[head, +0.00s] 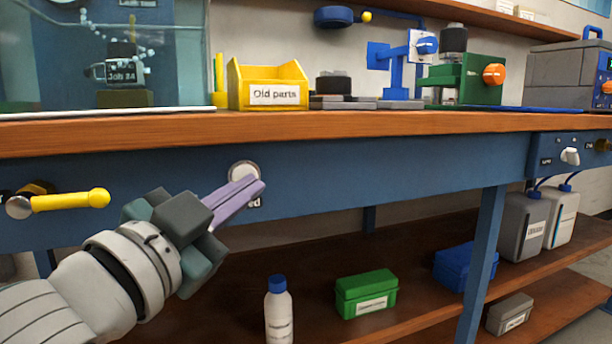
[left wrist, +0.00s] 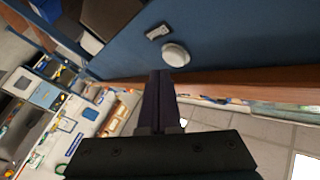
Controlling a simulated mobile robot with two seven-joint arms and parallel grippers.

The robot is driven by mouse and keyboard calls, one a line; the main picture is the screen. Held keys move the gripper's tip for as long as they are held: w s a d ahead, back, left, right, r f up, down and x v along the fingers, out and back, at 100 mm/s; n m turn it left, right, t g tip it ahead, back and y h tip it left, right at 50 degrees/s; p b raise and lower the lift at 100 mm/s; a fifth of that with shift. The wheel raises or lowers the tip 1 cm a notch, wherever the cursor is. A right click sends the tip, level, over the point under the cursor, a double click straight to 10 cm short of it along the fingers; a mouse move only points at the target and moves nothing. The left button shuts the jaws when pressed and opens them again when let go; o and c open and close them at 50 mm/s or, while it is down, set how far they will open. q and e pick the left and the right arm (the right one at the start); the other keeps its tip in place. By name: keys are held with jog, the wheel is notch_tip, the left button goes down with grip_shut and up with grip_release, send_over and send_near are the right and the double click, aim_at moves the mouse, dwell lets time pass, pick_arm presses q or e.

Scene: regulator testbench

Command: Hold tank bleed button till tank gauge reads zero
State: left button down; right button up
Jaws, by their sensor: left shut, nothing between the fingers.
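A round pale button (head: 243,168) is set in the blue front panel of the workbench. Its label below is mostly covered by my fingers, so I cannot read it. My left gripper (head: 252,186) is shut and empty, its purple fingers overlapping the button's lower part in the head view. In the left wrist view the button (left wrist: 175,55) lies just beyond the tips of my left gripper (left wrist: 160,74), with a small label plate (left wrist: 158,32) beside it. I cannot tell whether the tips touch it. I cannot make out a tank gauge. My right gripper is not in view.
A yellow lever valve (head: 70,201) sticks out of the panel at left. The wooden benchtop (head: 350,125) overhangs above, carrying a yellow bin (head: 268,88) and a green fixture (head: 465,80). A bottle (head: 279,310) and a green box (head: 366,292) stand on the shelf below.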

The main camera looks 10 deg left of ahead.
pick_arm(q)
jog(key=shift+w+a, duration=0.1)
jog(key=shift+w, duration=0.05)
dwell(0.7)
jog(key=shift+w+a, duration=0.15)
jog(key=shift+w, duration=0.05)
jog(key=shift+w+a, duration=0.25)
jog(key=shift+w, duration=0.15)
dwell(0.8)
dwell(0.3)
jog(key=shift+s+d+p, duration=0.45)
jog(key=shift+s, duration=0.3)
jog(key=s+d, duration=0.1)
jog(key=s, duration=0.1)
jog(key=s+d+p, duration=0.1)
jog(key=s+d, duration=0.1)
